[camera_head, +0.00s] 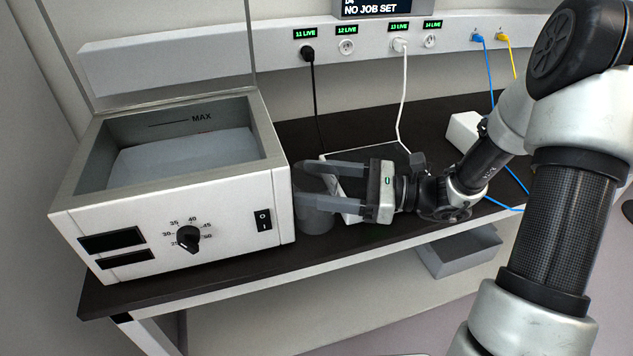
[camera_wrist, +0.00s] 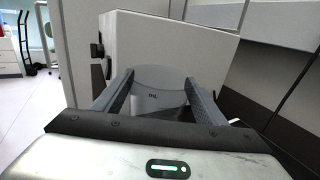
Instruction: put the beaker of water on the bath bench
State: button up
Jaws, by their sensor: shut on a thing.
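The beaker (camera_head: 314,215) is a grey, see-through cylinder, upright just right of the water bath. My gripper (camera_head: 302,184) comes from the right with its two fingers around the beaker, shut on it. In the wrist view the beaker (camera_wrist: 158,102) stands between the two fingers, with small dark marking on its wall. The water level in it is hard to make out. The bath bench (camera_head: 290,262) has a dark top. The beaker's base is over the bench top near its front edge; I cannot tell whether it touches.
The white water bath (camera_head: 270,205) with dial and switch fills the bench's left end, close to the beaker. A white-sided device (camera_head: 345,160) sits behind my gripper. Cables hang from the socket rail (camera_head: 370,40). A grey bin (camera_head: 460,253) is below the bench.

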jog(key=shift+f, duration=0.15)
jog(key=o, duration=1.3)
jog(key=shift+c, duration=0.2)
jog(key=shift+r, duration=0.2)
jog(key=s+d+p, duration=0.1)
jog(key=s+d, duration=0.1)
jog(key=d, duration=1)
jog(key=shift+s, duration=0.2)
jog(key=shift+a, duration=0.1)
